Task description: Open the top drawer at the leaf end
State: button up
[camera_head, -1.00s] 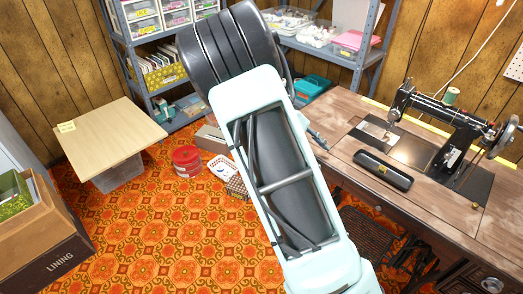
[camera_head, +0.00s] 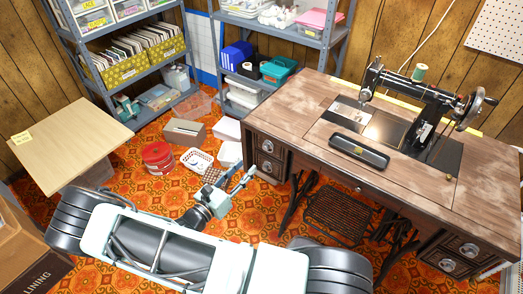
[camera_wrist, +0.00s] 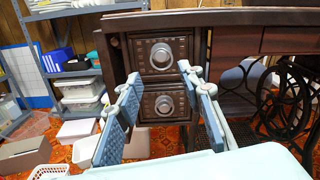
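The treadle sewing table (camera_head: 310,125) has two dark carved drawers at its left end. The upper drawer (camera_head: 267,146) has a round metal knob and looks shut; the wrist view shows it head-on (camera_wrist: 178,67). The lower drawer (camera_head: 268,167) under it also looks shut (camera_wrist: 178,108). My gripper (camera_head: 245,177) is in front of these drawers, low and to their left in the head view. In the wrist view its blue-padded fingers (camera_wrist: 160,78) are spread wide, with nothing between them. They appear apart from the drawer fronts.
A black sewing machine (camera_head: 425,105) and a dark case (camera_head: 358,151) sit on the table. More drawers (camera_head: 455,244) are at its right end. A white basket (camera_head: 197,160), red tin (camera_head: 158,157) and boxes stand on the floor near my arm. Shelves (camera_head: 130,60) stand behind.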

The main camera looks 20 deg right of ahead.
aim_at(265, 148)
jog(key=x, duration=1)
jog(key=shift+d+b, duration=0.15)
jog(key=shift+b, duration=0.2)
jog(key=shift+c, duration=0.4)
grip_shut()
